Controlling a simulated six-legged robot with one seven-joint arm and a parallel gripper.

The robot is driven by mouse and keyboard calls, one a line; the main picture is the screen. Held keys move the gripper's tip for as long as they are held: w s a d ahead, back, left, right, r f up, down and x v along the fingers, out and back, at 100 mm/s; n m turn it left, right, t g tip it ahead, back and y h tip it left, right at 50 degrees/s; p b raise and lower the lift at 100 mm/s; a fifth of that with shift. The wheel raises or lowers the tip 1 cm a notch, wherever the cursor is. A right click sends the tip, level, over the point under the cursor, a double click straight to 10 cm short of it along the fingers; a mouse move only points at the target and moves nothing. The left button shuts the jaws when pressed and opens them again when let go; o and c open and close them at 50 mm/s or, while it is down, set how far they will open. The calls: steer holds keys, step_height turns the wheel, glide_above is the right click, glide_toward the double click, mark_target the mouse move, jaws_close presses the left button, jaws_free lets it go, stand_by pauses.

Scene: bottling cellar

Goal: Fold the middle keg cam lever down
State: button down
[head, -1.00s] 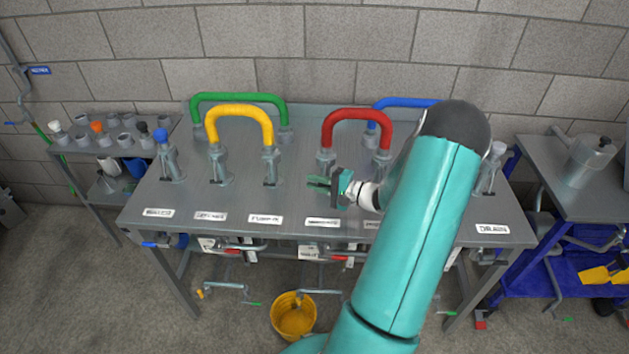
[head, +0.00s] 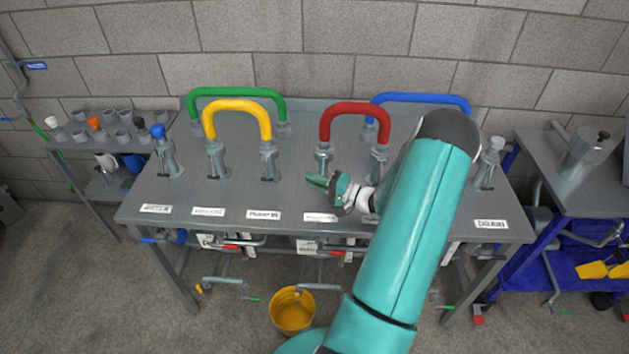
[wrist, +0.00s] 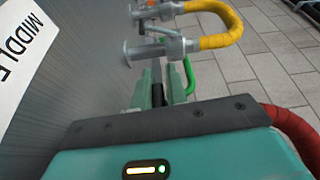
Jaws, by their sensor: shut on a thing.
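My gripper (head: 317,183) is at the front foot of the red hose, above the bench top and behind a white label (head: 320,217). In the wrist view its two teal fingers (wrist: 165,92) are closed on a narrow dark bar, which I take to be the middle keg cam lever (wrist: 157,94). Most of the lever is hidden by the fingers and gripper body. The red hose's left fitting (head: 324,160) stands just behind the gripper. A label reading MIDDLE (wrist: 22,45) lies at the left of the wrist view.
The yellow hose (head: 238,106) and green hose (head: 235,92) arch to the left, the blue hose (head: 420,98) behind right. A blue-topped fitting (head: 163,155) stands at the left end. A yellow bucket (head: 292,312) is on the floor. Bench top (head: 225,190) between fittings and labels is clear.

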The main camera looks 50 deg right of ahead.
steer(key=shift+d+r, duration=0.15)
steer(key=shift+d, duration=0.1)
steer(key=c, duration=1.6)
jaws_free()
steer(key=shift+o, duration=0.8)
steer(key=shift+a, duration=0.1)
steer(key=v, duration=1.3)
steer(key=shift+s, duration=0.4)
steer(key=shift+c, duration=0.4)
